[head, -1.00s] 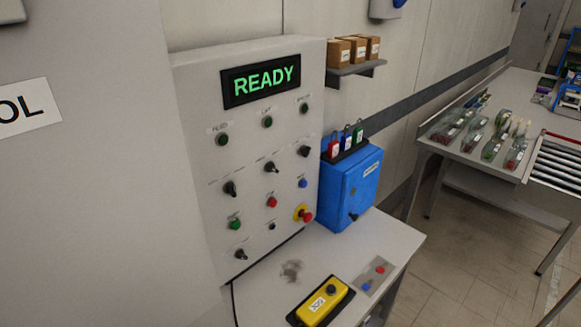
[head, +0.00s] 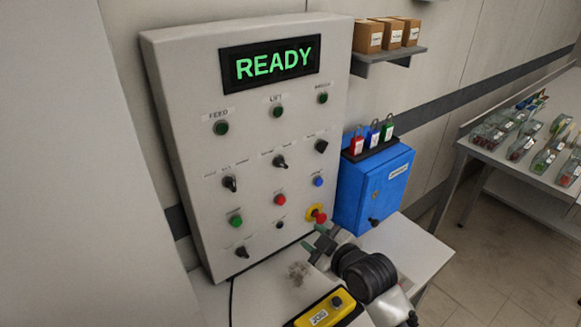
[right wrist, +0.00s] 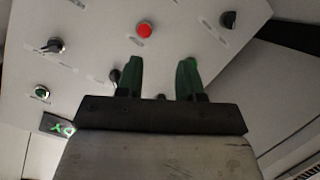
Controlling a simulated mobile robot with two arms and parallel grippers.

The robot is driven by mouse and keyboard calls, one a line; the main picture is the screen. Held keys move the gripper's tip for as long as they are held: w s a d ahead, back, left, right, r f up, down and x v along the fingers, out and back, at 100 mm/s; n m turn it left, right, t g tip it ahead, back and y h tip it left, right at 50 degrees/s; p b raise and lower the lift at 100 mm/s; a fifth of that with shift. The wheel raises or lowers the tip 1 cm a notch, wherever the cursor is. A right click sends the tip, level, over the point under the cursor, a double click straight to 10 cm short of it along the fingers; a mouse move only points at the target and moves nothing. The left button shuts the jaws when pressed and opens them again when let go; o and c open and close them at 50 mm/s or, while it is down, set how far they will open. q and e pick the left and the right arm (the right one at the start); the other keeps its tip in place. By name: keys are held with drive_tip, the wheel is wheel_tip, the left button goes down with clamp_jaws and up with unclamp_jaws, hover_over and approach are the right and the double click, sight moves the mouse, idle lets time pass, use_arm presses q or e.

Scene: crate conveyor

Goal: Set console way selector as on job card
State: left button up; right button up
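The grey console (head: 185,120) stands upright with a lit READY display (head: 271,63). Its middle row has three black selector knobs: left (head: 230,183), centre (head: 280,161) and right (head: 321,146). Another black selector (head: 241,251) sits at the lower left. The small labels are too blurred to read, so I cannot tell which is the way selector. My right gripper (head: 316,240) is in front of the console's lower right, below the emergency stop. In the right wrist view its two green fingers (right wrist: 160,78) are apart and empty, facing the panel. My left gripper and a job card are not seen.
The red-yellow emergency stop (head: 317,215) is close above my right gripper. A blue box (head: 372,185) with padlocks on top stands right of the console. A small shelf (head: 390,62) holds cartons.

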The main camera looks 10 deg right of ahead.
sight(283, 165)
drive_tip(key=w+r+n+t+y, duration=0.2)
drive_tip(key=w+r+n+t, duration=0.15)
drive_tip(key=r, duration=0.75)
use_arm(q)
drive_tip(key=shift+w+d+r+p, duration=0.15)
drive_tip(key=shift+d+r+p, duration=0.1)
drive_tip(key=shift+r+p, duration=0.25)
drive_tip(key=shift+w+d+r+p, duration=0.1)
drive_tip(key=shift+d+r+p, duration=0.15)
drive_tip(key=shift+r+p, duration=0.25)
use_arm(e)
drive_tip(key=shift+g, duration=0.25)
drive_tip(key=x, duration=1)
drive_tip(key=shift+w, duration=0.15)
clamp_jaws()
